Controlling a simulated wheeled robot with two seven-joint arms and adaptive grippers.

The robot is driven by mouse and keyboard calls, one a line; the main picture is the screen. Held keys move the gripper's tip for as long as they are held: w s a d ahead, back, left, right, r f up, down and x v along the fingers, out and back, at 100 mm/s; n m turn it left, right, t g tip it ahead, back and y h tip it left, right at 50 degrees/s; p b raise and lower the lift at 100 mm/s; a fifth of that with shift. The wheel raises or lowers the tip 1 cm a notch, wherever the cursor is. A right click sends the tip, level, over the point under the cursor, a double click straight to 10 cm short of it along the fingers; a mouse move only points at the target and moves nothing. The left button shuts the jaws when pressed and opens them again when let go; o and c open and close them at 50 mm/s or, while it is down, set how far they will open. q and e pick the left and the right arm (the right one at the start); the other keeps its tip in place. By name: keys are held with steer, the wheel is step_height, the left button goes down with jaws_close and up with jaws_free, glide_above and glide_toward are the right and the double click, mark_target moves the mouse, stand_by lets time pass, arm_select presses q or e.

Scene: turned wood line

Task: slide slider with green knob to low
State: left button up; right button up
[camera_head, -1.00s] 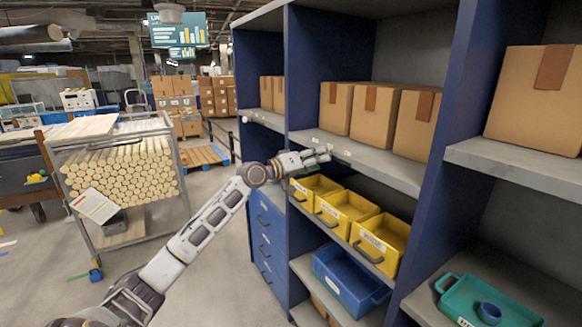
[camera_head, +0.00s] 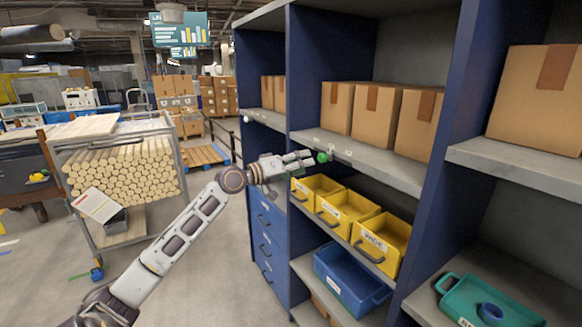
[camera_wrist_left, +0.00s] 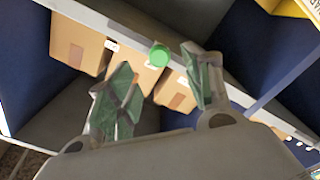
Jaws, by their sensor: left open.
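The green knob (camera_head: 322,157) sits on the front edge of the grey shelf (camera_head: 385,168), just past the fingertips of my left gripper (camera_head: 312,158). In the left wrist view the green knob (camera_wrist_left: 160,55) shows between and beyond the two fingers of my left gripper (camera_wrist_left: 165,75). The gripper is open, and the knob looks apart from both fingers. Small white labels are on the shelf edge near the knob; their text is too small to read. My right gripper is not in view.
Cardboard boxes (camera_head: 376,110) stand on the shelf behind the knob. Yellow bins (camera_head: 347,212) and a blue bin (camera_head: 345,285) sit on lower shelves. A blue upright (camera_head: 445,130) stands to the right. A cart with wooden rods (camera_head: 120,172) is at the left.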

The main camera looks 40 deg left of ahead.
arm_select(q)
steer(key=shift+v, duration=1.65)
